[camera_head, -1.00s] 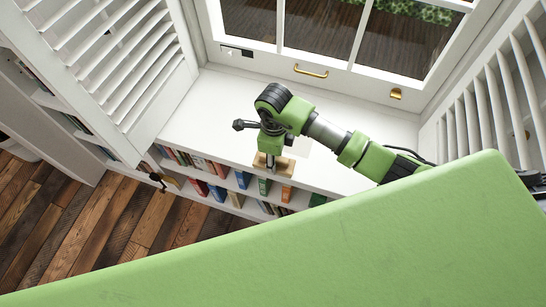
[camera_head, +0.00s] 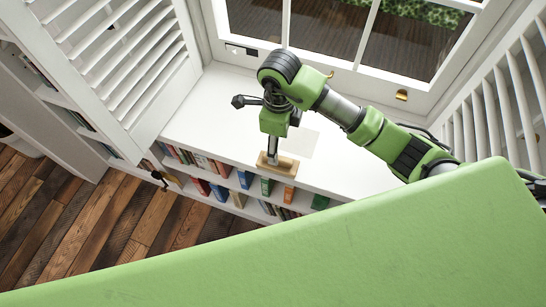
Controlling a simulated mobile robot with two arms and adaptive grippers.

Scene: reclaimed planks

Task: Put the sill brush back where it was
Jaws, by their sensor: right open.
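The sill brush (camera_head: 283,167) is a tan wooden block with a grey upright post. It stands at the front edge of the white window sill (camera_head: 220,108), above the bookshelf. My right gripper (camera_head: 272,140) points down over the brush, around or just above the top of its post. It is open; its fingertips are hard to make out, so I cannot tell whether they touch the post. A faint pale square patch (camera_head: 302,143) lies on the sill, behind and right of the brush. My left gripper is out of view.
Books (camera_head: 245,180) fill the shelves below the sill. Louvred shutters stand at left (camera_head: 115,60) and right (camera_head: 500,110). The window frame (camera_head: 290,60) with brass fittings closes off the back. The sill's left part is clear.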

